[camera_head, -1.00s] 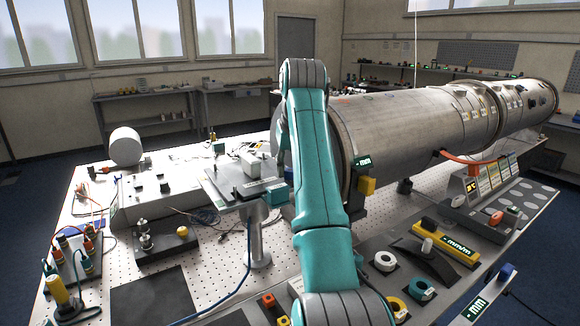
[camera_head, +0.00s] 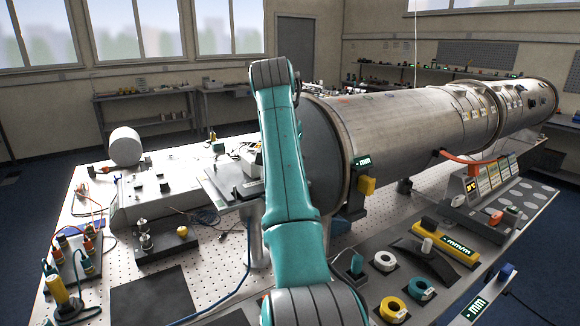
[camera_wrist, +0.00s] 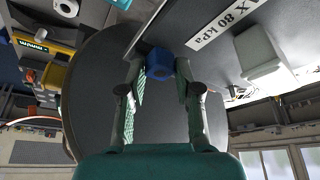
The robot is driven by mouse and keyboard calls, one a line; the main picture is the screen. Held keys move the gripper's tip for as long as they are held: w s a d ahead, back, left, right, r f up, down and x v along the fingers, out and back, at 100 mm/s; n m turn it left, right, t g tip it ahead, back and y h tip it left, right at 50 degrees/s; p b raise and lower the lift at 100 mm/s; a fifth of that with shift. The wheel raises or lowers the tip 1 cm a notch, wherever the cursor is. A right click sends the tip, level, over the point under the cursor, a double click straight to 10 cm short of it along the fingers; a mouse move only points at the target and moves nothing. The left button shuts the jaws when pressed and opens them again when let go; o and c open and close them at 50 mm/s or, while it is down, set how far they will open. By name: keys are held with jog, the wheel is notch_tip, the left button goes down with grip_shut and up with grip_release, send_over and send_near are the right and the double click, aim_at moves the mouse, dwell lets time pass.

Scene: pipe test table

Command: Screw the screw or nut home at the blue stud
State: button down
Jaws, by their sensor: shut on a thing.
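In the wrist view a blue hex-shaped piece (camera_wrist: 160,64), which looks like a nut, sits between the fingertips of my gripper (camera_wrist: 160,74). The piece is close against the edge of a dark grey plate with a white "X 80 kPa" label (camera_wrist: 222,22). I cannot make out a separate blue stud; the piece or the fingers may hide it. In the head view my teal arm hides the gripper and the blue piece, in front of the raised plate (camera_head: 222,190).
The large metal pipe (camera_head: 410,135) lies to the right of my arm; its dark round end (camera_wrist: 85,90) fills much of the wrist view. A yellow level (camera_head: 450,243) and tape rings (camera_head: 421,288) lie at the right front. A black mat (camera_head: 152,300) at left front is clear.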

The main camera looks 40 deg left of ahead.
jog(key=c, duration=0.7)
grip_release()
jog(key=v, duration=0.7)
jog(key=shift+a+r, duration=0.1)
jog(key=shift+r, duration=0.05)
jog(key=shift+s, duration=0.1)
